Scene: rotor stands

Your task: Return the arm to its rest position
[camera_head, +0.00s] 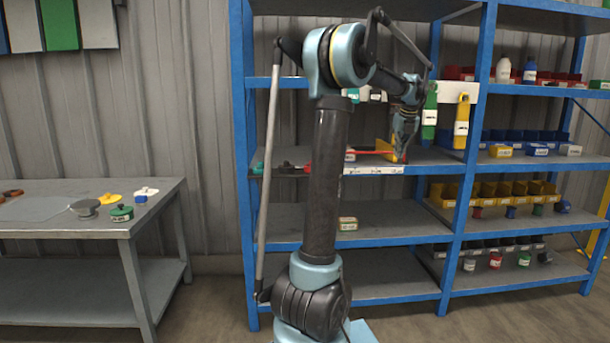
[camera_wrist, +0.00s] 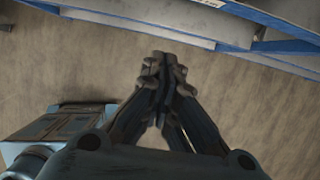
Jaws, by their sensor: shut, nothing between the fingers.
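My arm stands in the middle of the head view, its column upright and its upper links bent over to the right. My gripper (camera_head: 401,158) points down in front of the blue shelving rack, near the height of its middle shelf. In the wrist view my gripper (camera_wrist: 162,85) has its fingers together with nothing between them. Bare floor (camera_wrist: 240,90) shows below and around the fingers. The head view does not show clearly how far the gripper is from the shelf edge.
The blue rack (camera_head: 462,160) holds rows of small bins (camera_head: 505,190) and tools. A grey workbench (camera_head: 60,235) with several small parts stands at the left. Floor (camera_head: 215,300) is clear between bench and rack. A shelf edge (camera_wrist: 180,35) crosses the top of the wrist view.

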